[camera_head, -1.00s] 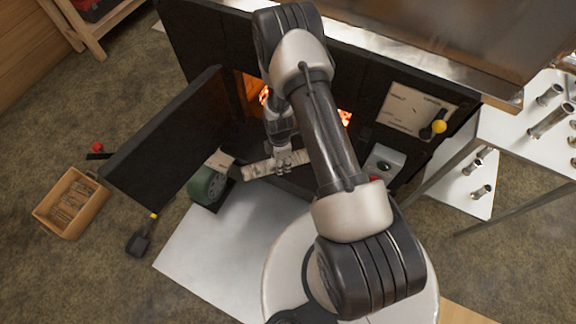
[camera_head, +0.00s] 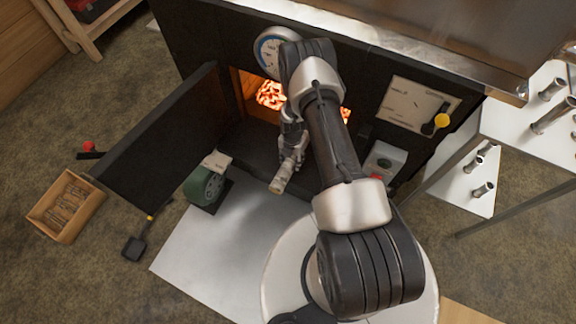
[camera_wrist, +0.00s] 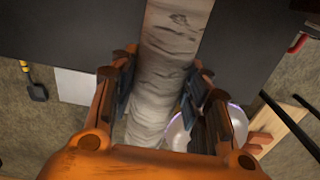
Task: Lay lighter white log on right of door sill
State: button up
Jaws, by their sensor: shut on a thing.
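My gripper (camera_head: 289,162) is shut on a whitish, bark-marked log (camera_head: 280,183), in front of the fire opening. The log's near end points toward the bottom of the head view; the rest is hidden by my gripper. In the wrist view the log (camera_wrist: 172,45) runs lengthwise between the two fingers (camera_wrist: 163,80), over a dark surface. The black door sill (camera_head: 250,148) lies below the opening, and my arm hides its right part. I cannot tell whether the log touches the sill. No second log is clear to see.
Fire (camera_head: 270,94) glows inside the opening. The black door (camera_head: 165,135) stands open at the left. A pale floor plate (camera_head: 205,245) is clear. A control box (camera_head: 384,160) is at the right.

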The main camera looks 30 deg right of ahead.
jog(key=shift+w+d+f+b, duration=0.85)
jog(key=shift+d+b, duration=0.25)
jog(key=shift+b, duration=0.2)
jog(key=shift+w+d+f+b, duration=0.8)
jog(key=shift+d+b, duration=0.25)
jog(key=shift+b, duration=0.25)
jog(key=o, duration=1.4)
notch_tip(320, 180, up, 8)
jog(key=shift+f, duration=0.2)
